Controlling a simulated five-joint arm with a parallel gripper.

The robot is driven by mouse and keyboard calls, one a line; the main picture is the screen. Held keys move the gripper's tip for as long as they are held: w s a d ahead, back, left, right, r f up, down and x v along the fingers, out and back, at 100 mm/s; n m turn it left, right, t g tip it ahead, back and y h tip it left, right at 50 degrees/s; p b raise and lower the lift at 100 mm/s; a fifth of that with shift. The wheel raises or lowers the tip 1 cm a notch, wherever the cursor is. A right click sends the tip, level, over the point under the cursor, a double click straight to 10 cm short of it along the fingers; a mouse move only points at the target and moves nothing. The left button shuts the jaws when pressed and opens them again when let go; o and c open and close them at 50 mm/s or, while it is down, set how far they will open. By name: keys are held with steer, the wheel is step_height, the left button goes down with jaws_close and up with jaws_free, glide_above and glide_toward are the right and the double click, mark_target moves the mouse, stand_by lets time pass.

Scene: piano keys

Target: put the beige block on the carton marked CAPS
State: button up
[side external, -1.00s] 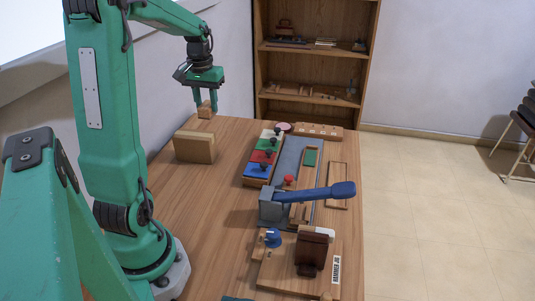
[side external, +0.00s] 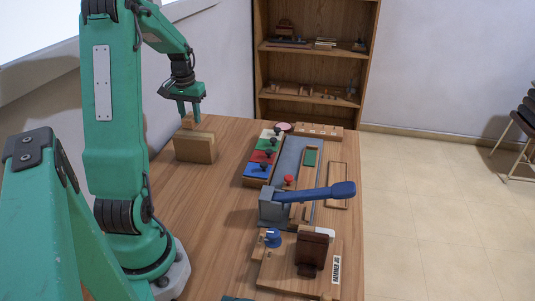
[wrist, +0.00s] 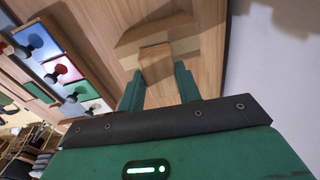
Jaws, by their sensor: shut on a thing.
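The beige block (side external: 188,121) is a small tan block held between the fingers of my gripper (side external: 190,113). It is at or just above the top of a brown carton (side external: 195,149) on the left of the table; I cannot tell whether they touch. No CAPS marking is readable on the carton. In the wrist view the block (wrist: 157,63) sits between the green fingertips (wrist: 158,80), with the carton (wrist: 135,38) behind it.
A board with coloured panels and black knobs (side external: 262,158) stands right of the carton. A blue-handled lever device (side external: 315,193) and a wooden jig (side external: 300,265) are nearer. Bare tabletop (side external: 190,205) lies in front of the carton.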

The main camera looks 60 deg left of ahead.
mark_target(190, 116)
steer(key=shift+f, duration=1.35)
steer(key=shift+f, duration=0.1)
steer(key=o, duration=1)
step_height(190, 116, up, 12)
steer(key=shift+s+d, duration=0.25)
steer(key=shift+d, duration=0.15)
steer(key=shift+d, duration=0.1)
